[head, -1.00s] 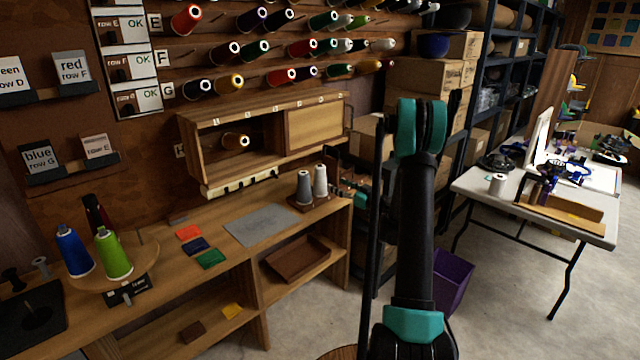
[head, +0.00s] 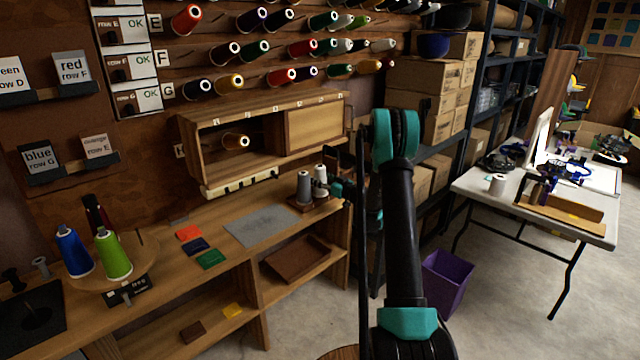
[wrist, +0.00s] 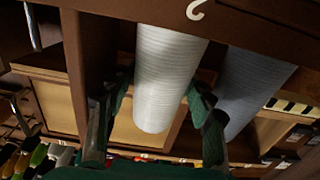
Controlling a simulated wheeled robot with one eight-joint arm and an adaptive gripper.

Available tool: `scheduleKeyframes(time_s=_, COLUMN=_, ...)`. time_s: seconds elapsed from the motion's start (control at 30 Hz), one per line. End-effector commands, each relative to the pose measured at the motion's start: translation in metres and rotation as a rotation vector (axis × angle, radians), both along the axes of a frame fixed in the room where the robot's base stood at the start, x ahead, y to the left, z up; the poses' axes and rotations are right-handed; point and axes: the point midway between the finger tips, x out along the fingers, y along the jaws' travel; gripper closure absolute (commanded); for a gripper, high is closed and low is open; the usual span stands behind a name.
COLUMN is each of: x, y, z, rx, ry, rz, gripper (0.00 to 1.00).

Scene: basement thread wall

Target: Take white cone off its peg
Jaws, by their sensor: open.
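The white cone (head: 320,180) stands upright on a small wooden peg stand (head: 308,204) at the right end of the bench, beside a grey cone (head: 304,186). My gripper (head: 335,188) is at the right side of the white cone in the head view. In the wrist view my gripper (wrist: 158,98) is open, with one finger on each side of the white cone (wrist: 165,75). I cannot tell whether either finger touches it. The grey cone (wrist: 250,88) is just right of the right finger there. The peg inside the white cone is hidden.
A wooden cabinet (head: 232,108) hangs above the bench, behind the cones. A grey mat (head: 262,226) lies left of the stand. Blue (head: 73,252) and green (head: 113,256) cones stand on a round board further left.

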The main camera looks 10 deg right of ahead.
Motion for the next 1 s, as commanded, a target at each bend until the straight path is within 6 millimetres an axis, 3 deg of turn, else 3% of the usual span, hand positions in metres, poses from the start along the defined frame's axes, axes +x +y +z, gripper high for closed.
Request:
scheduleKeyframes(time_s=0.17, x=0.000, y=0.000, z=0.000, rx=0.000, ry=0.000, rz=-0.001, gripper=0.48)
scheduleKeyframes(time_s=0.5, x=0.000, y=0.000, z=0.000, rx=0.000, ry=0.000, rz=-0.001, gripper=0.90)
scheduleKeyframes(time_s=0.8, x=0.000, y=0.000, z=0.002, rx=0.000, ry=0.000, rz=-0.001, gripper=0.91)
scheduleKeyframes(time_s=1.0, x=0.000, y=-0.001, z=0.015, rx=0.000, ry=0.000, rz=-0.001, gripper=0.91)
